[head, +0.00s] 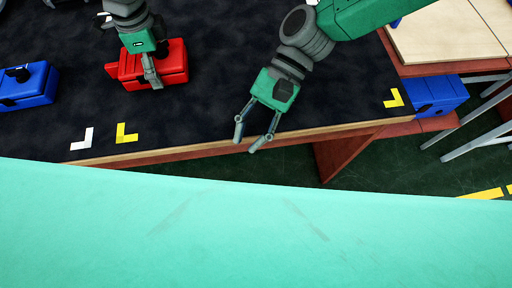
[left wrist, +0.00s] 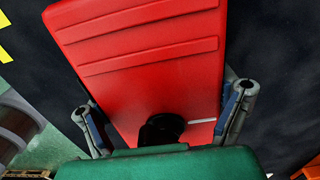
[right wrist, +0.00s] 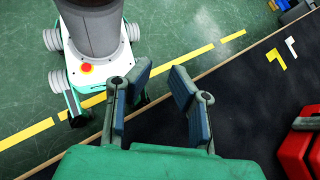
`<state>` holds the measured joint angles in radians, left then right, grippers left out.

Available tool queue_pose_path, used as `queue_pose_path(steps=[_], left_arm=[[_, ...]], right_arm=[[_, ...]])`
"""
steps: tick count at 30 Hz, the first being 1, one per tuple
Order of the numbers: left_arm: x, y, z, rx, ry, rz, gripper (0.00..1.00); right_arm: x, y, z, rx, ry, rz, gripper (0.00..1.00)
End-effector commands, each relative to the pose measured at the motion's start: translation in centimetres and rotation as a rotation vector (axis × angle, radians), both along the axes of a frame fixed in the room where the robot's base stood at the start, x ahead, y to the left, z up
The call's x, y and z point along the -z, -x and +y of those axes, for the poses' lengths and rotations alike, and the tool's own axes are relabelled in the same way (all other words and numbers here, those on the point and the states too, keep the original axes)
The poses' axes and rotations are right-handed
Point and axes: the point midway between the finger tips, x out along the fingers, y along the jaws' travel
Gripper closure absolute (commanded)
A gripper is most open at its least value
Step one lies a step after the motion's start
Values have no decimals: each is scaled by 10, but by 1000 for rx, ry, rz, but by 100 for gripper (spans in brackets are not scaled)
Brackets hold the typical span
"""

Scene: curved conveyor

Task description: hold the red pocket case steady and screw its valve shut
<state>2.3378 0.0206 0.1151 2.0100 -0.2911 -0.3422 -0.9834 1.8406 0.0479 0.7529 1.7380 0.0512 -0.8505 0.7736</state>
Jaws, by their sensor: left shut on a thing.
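The red pocket case (head: 172,62) lies on the dark conveyor top at the upper left of the head view. My left gripper (head: 153,82) is over it with its fingers on the case. In the left wrist view the red case (left wrist: 145,60) fills the space between the two fingers (left wrist: 165,115), and a black round valve (left wrist: 161,128) shows near the palm. My right gripper (head: 254,144) is open and empty, hanging near the front edge, to the right of the case. In the right wrist view its fingers (right wrist: 160,100) stand apart, and part of the red case (right wrist: 300,150) shows at right.
A blue case (head: 28,86) with a black knob lies at the far left. Another blue case (head: 438,95) sits at the right, below a wooden tabletop (head: 445,35). Yellow and white corner marks (head: 126,133) lie near the front edge. The middle of the dark top is clear.

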Motion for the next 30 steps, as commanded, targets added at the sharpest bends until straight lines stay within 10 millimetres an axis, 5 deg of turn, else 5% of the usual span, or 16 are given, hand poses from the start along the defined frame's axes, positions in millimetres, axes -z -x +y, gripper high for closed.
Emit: queue_pose_path(steps=[7, 18, 21, 25, 30], left_arm=[[0, 0, 0, 0, 0, 0, 64], [0, 0, 0, 0, 0, 0, 64], [0, 0, 0, 0, 0, 0, 64], [0, 0, 0, 0, 0, 0, 64], [0, 0, 0, 0, 0, 0, 64]], right_arm=[[3, 25, -14, -50, -9, -11, 83], [4, 30, -16, -59, -10, -13, 83], [4, 30, -16, -59, -11, -13, 100], [4, 30, -16, -59, -11, -13, 100], [-2, 43, 17, -18, -28, -10, 100]])
